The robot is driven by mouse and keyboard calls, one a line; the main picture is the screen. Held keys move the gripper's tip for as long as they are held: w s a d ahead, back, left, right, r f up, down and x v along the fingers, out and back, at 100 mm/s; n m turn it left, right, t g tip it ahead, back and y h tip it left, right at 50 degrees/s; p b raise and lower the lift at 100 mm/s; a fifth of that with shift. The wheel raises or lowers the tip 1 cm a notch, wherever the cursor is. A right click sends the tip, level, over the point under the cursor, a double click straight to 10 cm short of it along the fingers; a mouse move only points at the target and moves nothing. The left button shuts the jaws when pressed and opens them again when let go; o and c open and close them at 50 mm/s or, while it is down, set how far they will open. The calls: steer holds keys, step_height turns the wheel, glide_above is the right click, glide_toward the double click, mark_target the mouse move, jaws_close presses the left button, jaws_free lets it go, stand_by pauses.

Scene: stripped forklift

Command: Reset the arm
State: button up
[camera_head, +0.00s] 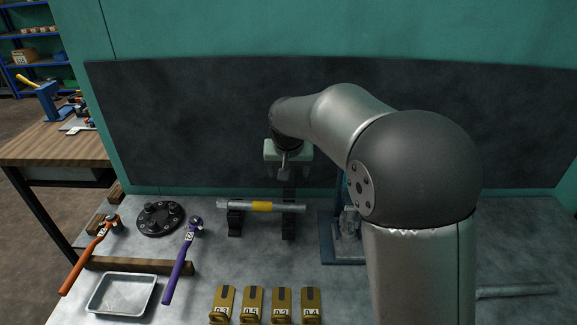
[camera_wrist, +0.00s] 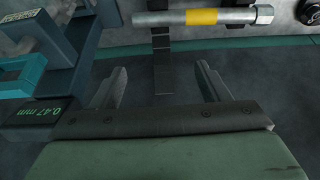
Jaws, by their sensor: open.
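My gripper (camera_head: 286,172) hangs behind and above the right part of a silver rod, near the dark back panel. In the wrist view its two fingers (camera_wrist: 162,82) stand wide apart with nothing held between them. The silver rod with a yellow band (camera_head: 262,207) lies level on two dark stands (camera_head: 236,222). The rod also shows at the top of the wrist view (camera_wrist: 202,17), apart from the fingers. My arm covers part of the bench's right side.
A blue fixture (camera_head: 328,240) stands right of the rod. An orange-handled tool (camera_head: 87,262), a purple-handled ratchet (camera_head: 180,262), a black round flange (camera_head: 160,218) and a metal tray (camera_head: 122,294) lie left. Several brass numbered blocks (camera_head: 252,303) line the front. A dark panel (camera_head: 185,125) rises behind.

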steer(key=s+d+r+g, duration=0.1)
steer(key=s+d+g, duration=0.1)
steer(key=s+d, duration=1.35)
steer(key=s+d+f+g, duration=0.1)
steer(key=s+d+f, duration=0.1)
steer(key=s, duration=0.7)
steer(key=s+d+f+g, duration=0.1)
steer(key=s+d+f, duration=0.1)
steer(key=s, duration=0.7)
steer(key=shift+f+m, duration=0.3)
steer(key=shift+f, duration=0.45)
steer(key=shift+s+d, duration=0.1)
steer(key=shift+s, duration=0.05)
steer(key=shift+c, duration=0.8)
steer(key=w+a+r+t+p, duration=0.1)
steer(key=w+a+r, duration=0.25)
steer(key=w, duration=0.65)
steer(key=w+a+r+t+p, duration=0.1)
steer(key=w+a+r, duration=0.25)
steer(key=w, duration=0.65)
steer(key=w+a+r+t+p, duration=0.1)
steer(key=w+a, duration=0.6)
steer(key=w, duration=0.3)
steer(key=w+a+t, duration=0.1)
steer(key=w+a, duration=0.5)
steer(key=w, duration=0.4)
steer(key=p+x, duration=0.4)
steer(key=x, duration=1.2)
steer(key=shift+w+f, duration=0.15)
steer(key=shift+f, duration=0.15)
